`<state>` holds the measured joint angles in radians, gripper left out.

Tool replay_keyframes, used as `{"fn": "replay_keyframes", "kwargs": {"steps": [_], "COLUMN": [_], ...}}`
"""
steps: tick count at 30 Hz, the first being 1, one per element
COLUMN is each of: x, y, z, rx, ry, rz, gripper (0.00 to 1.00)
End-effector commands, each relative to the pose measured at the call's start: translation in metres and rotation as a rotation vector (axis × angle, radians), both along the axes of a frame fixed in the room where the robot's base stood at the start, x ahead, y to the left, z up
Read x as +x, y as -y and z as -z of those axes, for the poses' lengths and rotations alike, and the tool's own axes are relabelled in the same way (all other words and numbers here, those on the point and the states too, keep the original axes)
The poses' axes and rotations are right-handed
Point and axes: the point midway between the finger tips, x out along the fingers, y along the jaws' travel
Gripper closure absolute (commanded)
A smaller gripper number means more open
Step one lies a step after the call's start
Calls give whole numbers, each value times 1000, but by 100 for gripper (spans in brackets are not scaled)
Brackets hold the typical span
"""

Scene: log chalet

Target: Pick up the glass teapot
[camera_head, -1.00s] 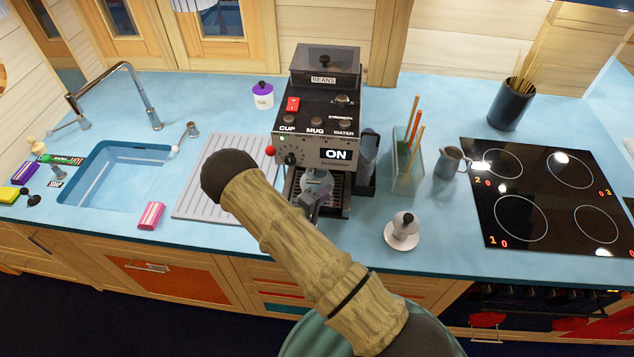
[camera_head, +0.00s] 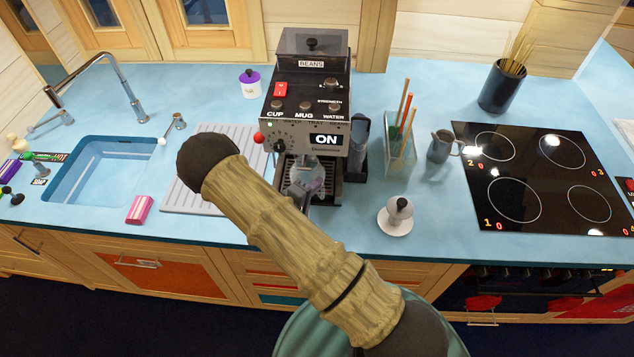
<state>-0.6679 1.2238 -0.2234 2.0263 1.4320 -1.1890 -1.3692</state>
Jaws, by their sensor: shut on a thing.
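The glass teapot (camera_head: 309,174) looks clear and stands in the bay of the coffee machine (camera_head: 309,110), under its front panel. Only part of it shows. My gripper (camera_head: 300,192) is at the front of the bay, mostly hidden behind my bamboo-like arm. Its grey end reaches the teapot and is shut on it. The exact grip and the teapot's lower part are hidden, so I cannot tell whether it touches the machine's tray.
A glass holder with sticks (camera_head: 401,150), a grey jug (camera_head: 443,146) and a small pot on a saucer (camera_head: 396,227) stand right of the machine. The hob (camera_head: 540,175) is further right. A ridged drainboard (camera_head: 190,195) and sink (camera_head: 100,172) lie left.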

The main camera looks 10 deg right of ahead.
Motion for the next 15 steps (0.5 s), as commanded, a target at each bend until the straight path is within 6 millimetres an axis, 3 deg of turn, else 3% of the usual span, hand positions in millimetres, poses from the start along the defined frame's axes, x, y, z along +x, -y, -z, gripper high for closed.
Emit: {"fn": "replay_keyframes", "kwargs": {"steps": [9,15], "x": [-80,-121], "y": [-23,-36], "z": [4,2], "rx": [-3,-2], "ry": [3,5], "rz": [2,5], "gripper": [100,100]}}
